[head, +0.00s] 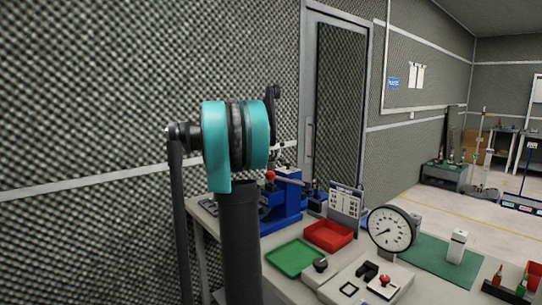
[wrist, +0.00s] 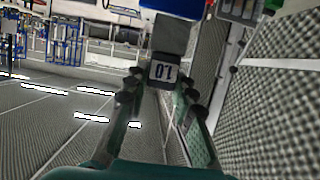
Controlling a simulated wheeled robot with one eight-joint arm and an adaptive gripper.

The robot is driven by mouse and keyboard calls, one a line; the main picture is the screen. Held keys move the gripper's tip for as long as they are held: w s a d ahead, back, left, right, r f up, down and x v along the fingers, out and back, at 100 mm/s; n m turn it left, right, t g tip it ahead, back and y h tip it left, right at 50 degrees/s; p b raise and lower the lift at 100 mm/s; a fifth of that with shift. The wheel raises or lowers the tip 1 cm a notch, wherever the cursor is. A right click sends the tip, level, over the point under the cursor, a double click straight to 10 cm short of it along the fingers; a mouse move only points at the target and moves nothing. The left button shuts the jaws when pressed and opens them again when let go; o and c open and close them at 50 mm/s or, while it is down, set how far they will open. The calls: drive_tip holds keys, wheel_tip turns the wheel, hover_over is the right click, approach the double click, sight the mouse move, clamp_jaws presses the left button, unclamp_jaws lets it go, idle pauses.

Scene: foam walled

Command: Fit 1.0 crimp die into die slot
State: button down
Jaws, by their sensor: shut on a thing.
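My gripper (wrist: 160,90) shows in the wrist view, its two dark fingers closed on either side of a small dark block. This is the crimp die (wrist: 163,72); its near face has a pale label reading 1.0, upside down in the picture. A grey block (wrist: 174,36) lies just beyond the die, below a blue part at the top edge; I cannot tell whether die and block touch. In the head view a blue press (head: 285,203) with a red knob stands on the bench, partly behind my arm. My gripper and the die are not discernible there, and no die slot is clearly visible.
The bench (head: 455,285) carries a green tray (head: 291,257), a red tray (head: 328,235), a dial gauge (head: 390,231), a pale fixture with a red knob (head: 384,281) and a white block on a green mat (head: 430,252). A foam-covered wall (head: 90,100) stands close behind.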

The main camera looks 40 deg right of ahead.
drive_tip(key=shift+f, duration=2.9)
drive_tip(key=shift+f, duration=1.95)
drive_tip(key=c, duration=1.2)
unclamp_jaws()
drive_tip(key=v, duration=1.2)
